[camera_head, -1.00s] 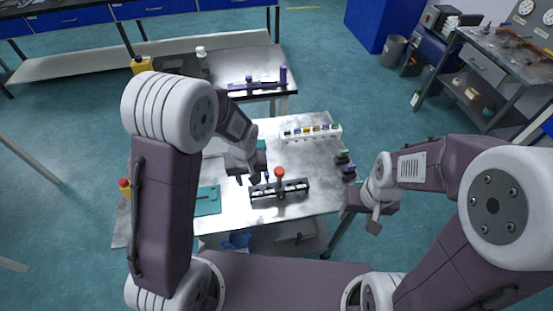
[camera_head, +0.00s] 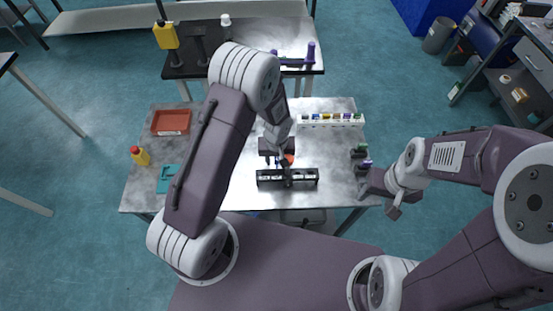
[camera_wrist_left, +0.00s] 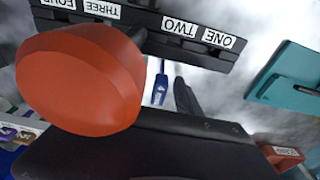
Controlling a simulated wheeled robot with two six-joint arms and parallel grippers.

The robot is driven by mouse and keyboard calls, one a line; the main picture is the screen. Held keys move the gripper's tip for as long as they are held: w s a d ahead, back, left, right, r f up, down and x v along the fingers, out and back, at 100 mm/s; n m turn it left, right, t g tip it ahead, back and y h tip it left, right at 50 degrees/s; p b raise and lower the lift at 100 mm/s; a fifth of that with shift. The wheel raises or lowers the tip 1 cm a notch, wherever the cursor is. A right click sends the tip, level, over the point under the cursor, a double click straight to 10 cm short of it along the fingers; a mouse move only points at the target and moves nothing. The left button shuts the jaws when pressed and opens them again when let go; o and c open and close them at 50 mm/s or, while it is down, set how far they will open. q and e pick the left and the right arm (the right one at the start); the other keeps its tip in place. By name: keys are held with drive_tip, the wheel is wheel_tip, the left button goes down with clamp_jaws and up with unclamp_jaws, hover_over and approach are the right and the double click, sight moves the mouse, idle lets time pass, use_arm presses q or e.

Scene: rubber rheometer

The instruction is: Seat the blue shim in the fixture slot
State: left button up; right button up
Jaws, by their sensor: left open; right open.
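A narrow blue piece with pale marks, likely the blue shim (camera_wrist_left: 160,90), shows in the left wrist view beside a dark finger and near the black rack. My left gripper (camera_head: 284,168) is open over the table at the rack. I cannot tell whether the blue piece lies between its fingers. The black rack (camera_head: 306,179) has labels ONE to FOUR, read upside down in the wrist view (camera_wrist_left: 213,58). A teal plate with a dark slot-like part (camera_wrist_left: 290,75) lies beside it, partly behind my left arm in the head view (camera_head: 165,181). My right gripper (camera_head: 394,210) is open and empty off the table's right edge.
A large orange-red knob (camera_wrist_left: 80,80) is close to the left wrist camera. A red tray (camera_head: 171,122) and yellow bottle (camera_head: 141,157) stand at the left. A white rack of coloured caps (camera_head: 331,119) is at the back right; dark capped containers (camera_head: 361,160) stand at the right edge.

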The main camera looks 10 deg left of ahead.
use_arm(q)
drive_tip(key=shift+f, duration=0.4)
drive_tip(key=shift+w+f, duration=0.1)
drive_tip(key=shift+w, duration=0.05)
clamp_jaws()
wheel_tip(320, 180, up, 4)
drive_tip(key=shift+r, duration=0.15)
drive_tip(key=w+a+r, duration=0.3)
drive_tip(key=w+r, duration=0.3)
drive_tip(key=w, duration=0.5)
drive_tip(key=shift+a+r, duration=0.25)
drive_tip(key=shift+r, duration=0.15)
